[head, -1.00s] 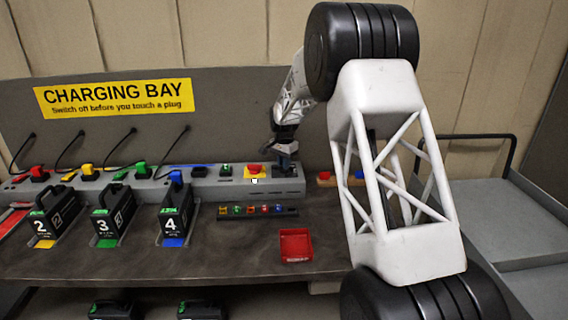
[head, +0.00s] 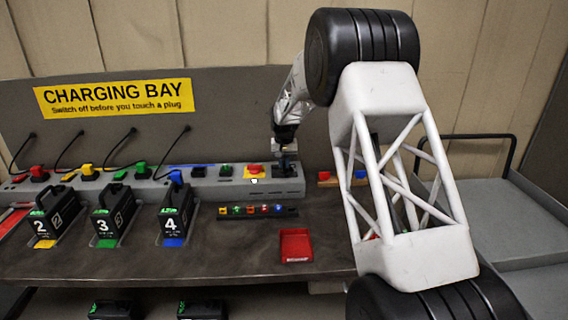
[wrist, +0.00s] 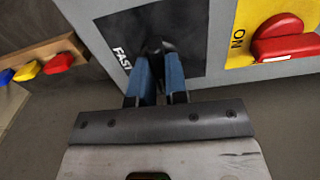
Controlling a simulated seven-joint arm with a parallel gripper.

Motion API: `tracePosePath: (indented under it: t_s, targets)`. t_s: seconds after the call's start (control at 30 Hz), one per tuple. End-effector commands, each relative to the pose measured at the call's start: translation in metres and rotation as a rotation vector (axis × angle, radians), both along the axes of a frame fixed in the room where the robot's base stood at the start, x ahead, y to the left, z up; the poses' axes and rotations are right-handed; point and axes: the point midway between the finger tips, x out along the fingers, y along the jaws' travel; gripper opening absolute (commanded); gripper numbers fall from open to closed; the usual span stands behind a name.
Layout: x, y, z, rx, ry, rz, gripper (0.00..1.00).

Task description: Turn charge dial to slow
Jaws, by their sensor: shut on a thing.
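The charge dial (wrist: 152,47) is a dark knob on a black plate (wrist: 188,30) on the grey charging unit, with the word FAST on the plate. In the head view the black plate (head: 287,172) is at the unit's right end, under my gripper. My gripper (wrist: 160,62) has two blue fingers shut on the dial. The fingers cover much of the knob, and I cannot read its setting. No SLOW label shows in the wrist view.
A red switch (wrist: 285,40) on a yellow plate sits beside the dial plate. Wooden rail (wrist: 45,58) with coloured plugs lies on the other side. Batteries (head: 172,215) stand along the bench, with a red tray (head: 295,246) in front.

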Motion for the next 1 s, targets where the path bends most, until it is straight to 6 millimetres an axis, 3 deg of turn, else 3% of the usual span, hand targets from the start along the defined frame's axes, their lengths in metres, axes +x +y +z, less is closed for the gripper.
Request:
tracePosePath:
  t_s: [0.6,0.63,0.77,1.0]
  targets:
    - [0.0012,-0.0003,0.0007,0.000,-0.003,0.063,0.00]
    - [0.0012,-0.0002,0.0007,0.000,-0.003,0.063,0.18]
    - [0.0008,-0.0001,0.0005,0.000,-0.002,0.062,0.38]
    - [0.0005,0.0000,0.0004,0.000,-0.001,0.062,0.39]
